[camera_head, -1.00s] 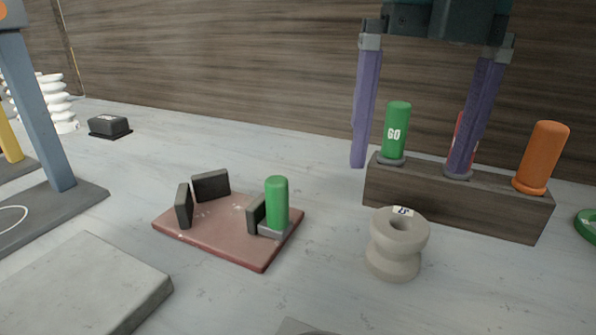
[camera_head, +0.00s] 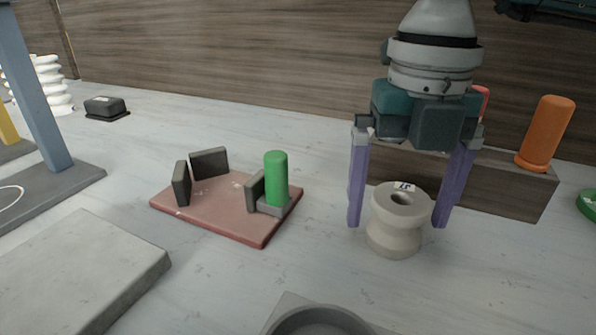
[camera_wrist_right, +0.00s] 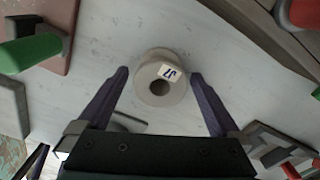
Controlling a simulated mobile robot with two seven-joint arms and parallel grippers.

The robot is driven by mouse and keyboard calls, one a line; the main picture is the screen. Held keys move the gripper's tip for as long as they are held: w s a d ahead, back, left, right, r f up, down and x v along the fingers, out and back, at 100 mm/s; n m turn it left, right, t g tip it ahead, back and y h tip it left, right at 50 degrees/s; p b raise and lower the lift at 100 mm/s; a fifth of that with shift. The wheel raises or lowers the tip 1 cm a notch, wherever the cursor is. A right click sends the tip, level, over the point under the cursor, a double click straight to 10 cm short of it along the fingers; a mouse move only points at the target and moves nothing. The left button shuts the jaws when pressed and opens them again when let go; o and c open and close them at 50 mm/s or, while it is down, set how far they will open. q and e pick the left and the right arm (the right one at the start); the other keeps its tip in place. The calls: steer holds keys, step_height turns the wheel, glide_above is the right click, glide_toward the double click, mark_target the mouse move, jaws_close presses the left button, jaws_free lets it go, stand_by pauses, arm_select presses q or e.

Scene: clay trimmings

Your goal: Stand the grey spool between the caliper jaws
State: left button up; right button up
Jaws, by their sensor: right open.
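The grey spool (camera_head: 396,222) stands upright on the table, with a small marked label on its top; it also shows in the right wrist view (camera_wrist_right: 150,92). My right gripper (camera_head: 398,224) points down with its purple fingers open, one on each side of the spool. In the right wrist view the fingers (camera_wrist_right: 160,75) flank the spool with gaps showing. The caliper is a reddish plate (camera_head: 213,211) left of the spool, with dark upright jaws (camera_head: 182,184) and a green cylinder (camera_head: 276,178) by the right jaw. My left gripper is not in view.
A wooden block (camera_head: 510,184) behind the spool holds an orange peg (camera_head: 546,132) and a red one, partly hidden by my arm. A grey slab (camera_head: 85,270) lies front left. A round grey holder (camera_head: 322,322) is at the front edge. Table between plate and spool is clear.

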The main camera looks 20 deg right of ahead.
steer(key=shift+c, duration=0.4)
steer(key=shift+r, duration=0.1)
jaws_close()
